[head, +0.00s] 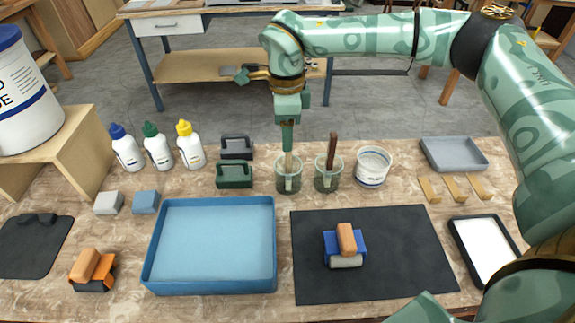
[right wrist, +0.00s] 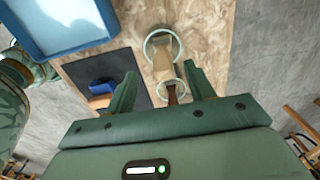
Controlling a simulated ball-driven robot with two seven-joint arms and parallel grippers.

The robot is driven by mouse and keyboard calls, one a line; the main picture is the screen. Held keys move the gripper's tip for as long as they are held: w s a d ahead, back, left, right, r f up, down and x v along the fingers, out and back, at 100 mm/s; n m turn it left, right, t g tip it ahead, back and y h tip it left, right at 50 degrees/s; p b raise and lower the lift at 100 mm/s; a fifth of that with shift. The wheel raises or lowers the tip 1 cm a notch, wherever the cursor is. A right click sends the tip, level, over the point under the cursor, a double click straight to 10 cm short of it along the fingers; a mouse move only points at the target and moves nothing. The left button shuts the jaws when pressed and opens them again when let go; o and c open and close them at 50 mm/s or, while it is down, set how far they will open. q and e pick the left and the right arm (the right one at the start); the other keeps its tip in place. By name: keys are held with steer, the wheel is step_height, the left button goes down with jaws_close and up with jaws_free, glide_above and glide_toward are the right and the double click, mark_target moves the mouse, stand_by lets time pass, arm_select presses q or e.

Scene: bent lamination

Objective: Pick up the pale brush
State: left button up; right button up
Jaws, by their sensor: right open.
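The pale brush (head: 288,163) stands upright in the left of two glass jars (head: 289,184), its pale handle rising above the rim. It also shows in the right wrist view (right wrist: 163,62), inside the round jar rim. My right gripper (head: 288,148) points straight down just above the handle's top, in line with it. In the right wrist view its fingers (right wrist: 160,78) are spread apart, and nothing is visibly clamped between them. My left gripper is not in view.
A second jar (head: 328,181) with a dark-handled brush (head: 332,150) stands close to the right. A white tub (head: 373,167) is beyond it. A green-handled tool (head: 234,176) sits to the left. A blue tray (head: 212,245) and black mat (head: 385,270) lie in front.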

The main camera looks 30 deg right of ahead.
mark_target(288, 162)
steer(key=f, duration=0.1)
steer(key=f+b, duration=0.1)
steer(key=f, duration=0.3)
steer(key=shift+w+d+b, duration=0.15)
steer(key=shift+d+b, duration=0.15)
steer(key=shift+b, duration=0.05)
steer(key=c, duration=1.1)
steer(key=shift+o, duration=0.2)
steer(key=shift+r, duration=0.15)
